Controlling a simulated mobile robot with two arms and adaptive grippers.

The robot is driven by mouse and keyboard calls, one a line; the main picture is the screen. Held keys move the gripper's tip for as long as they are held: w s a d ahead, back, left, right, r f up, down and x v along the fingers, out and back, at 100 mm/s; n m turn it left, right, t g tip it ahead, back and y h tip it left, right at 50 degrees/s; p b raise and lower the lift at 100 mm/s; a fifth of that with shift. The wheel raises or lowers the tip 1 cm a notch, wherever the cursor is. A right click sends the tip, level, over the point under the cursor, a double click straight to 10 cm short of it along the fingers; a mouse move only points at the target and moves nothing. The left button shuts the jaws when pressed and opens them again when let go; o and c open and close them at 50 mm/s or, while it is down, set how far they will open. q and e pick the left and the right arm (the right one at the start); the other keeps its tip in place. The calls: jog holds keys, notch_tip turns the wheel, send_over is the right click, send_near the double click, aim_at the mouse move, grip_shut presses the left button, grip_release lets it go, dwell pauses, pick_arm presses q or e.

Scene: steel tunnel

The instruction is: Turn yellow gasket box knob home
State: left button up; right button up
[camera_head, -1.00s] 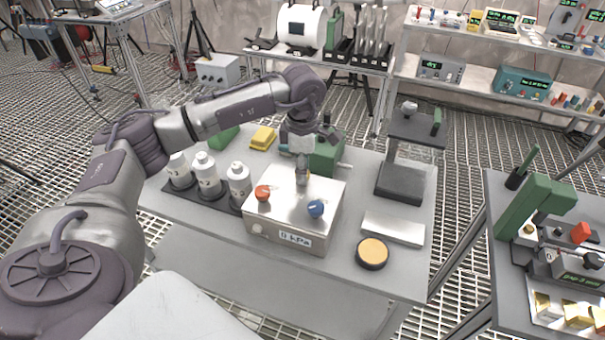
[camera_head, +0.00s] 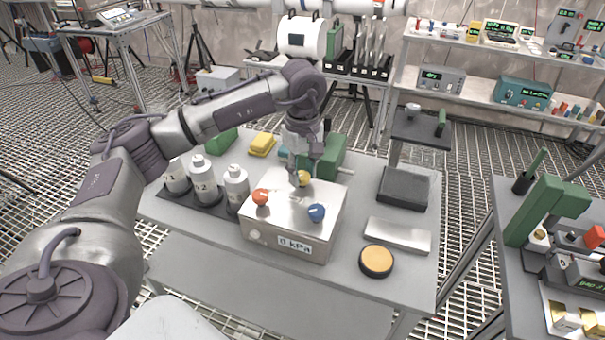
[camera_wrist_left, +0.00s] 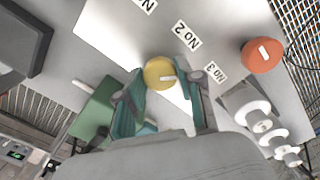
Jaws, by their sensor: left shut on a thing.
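The metal gasket box (camera_head: 275,226) stands on the grey table with a "0 kPa" display on its front. Its top carries a red knob (camera_head: 261,197), a blue knob (camera_head: 316,212) and, towards the back, the yellow knob (camera_head: 304,179). My left gripper (camera_head: 302,172) reaches down from above and is shut on the yellow knob. In the left wrist view the yellow knob (camera_wrist_left: 158,74) sits between the two fingers, its white pointer mark facing right. Labels "No 2" and "No 3" show beside it, with the red knob (camera_wrist_left: 262,55) at upper right. My right gripper is not in view.
Several white bottles (camera_head: 204,180) stand left of the box. A green block (camera_head: 326,158) is close behind the gripper. A round orange-topped puck (camera_head: 376,261), a flat metal plate (camera_head: 398,236) and a dark stand (camera_head: 404,188) are to the right.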

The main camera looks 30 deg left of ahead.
aim_at(303, 175)
pick_arm(q)
jog(key=shift+w+r+m, duration=0.1)
jog(key=shift+r+m, duration=0.05)
jog(key=shift+m, duration=0.35)
jog(key=o, duration=1.2)
jog(key=shift+c, duration=0.2)
notch_tip(303, 175, up, 12)
